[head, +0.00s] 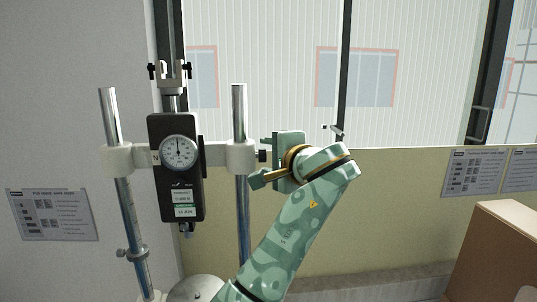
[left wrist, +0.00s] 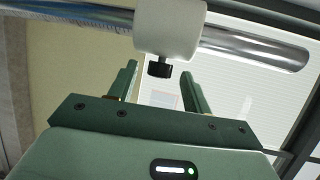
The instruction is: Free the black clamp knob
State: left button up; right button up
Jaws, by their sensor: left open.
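The black clamp knob (head: 262,156) sticks out from the right side of the white collar (head: 241,156) on the right-hand steel post (head: 239,110). In the left wrist view the knob (left wrist: 160,68) sits under the white collar (left wrist: 170,28). My left gripper (head: 261,161) is open, its fingers pointing at the collar from the right. In the left wrist view its two fingertips (left wrist: 159,72) stand on either side of the knob, with gaps visible on both sides. I see no contact. My right gripper is not in view.
A black gauge body with a round dial (head: 179,152) hangs on the crossbar between the two posts. The left post (head: 125,205) carries another white collar (head: 118,159). A cardboard box (head: 495,250) stands at the lower right. The space right of my left gripper looks free.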

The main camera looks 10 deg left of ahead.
pick_arm(q)
jog(key=shift+w+a+f, duration=0.1)
jog(key=shift+w, duration=0.1)
jog(key=c, duration=1)
jog(key=shift+o, duration=0.2)
jog(key=shift+f+b, duration=0.2)
jog(key=shift+b, duration=0.4)
jog(key=n+t+y+b, duration=0.1)
jog(key=t+y+b, duration=0.1)
jog(key=b, duration=0.4)
jog(key=n+t+y+b, duration=0.2)
jog(key=t+b, duration=0.1)
jog(key=b, duration=0.3)
jog(key=shift+f+b, duration=0.35)
jog(key=shift+f, duration=0.05)
jog(key=o, duration=1)
jog(key=shift+c, duration=0.2)
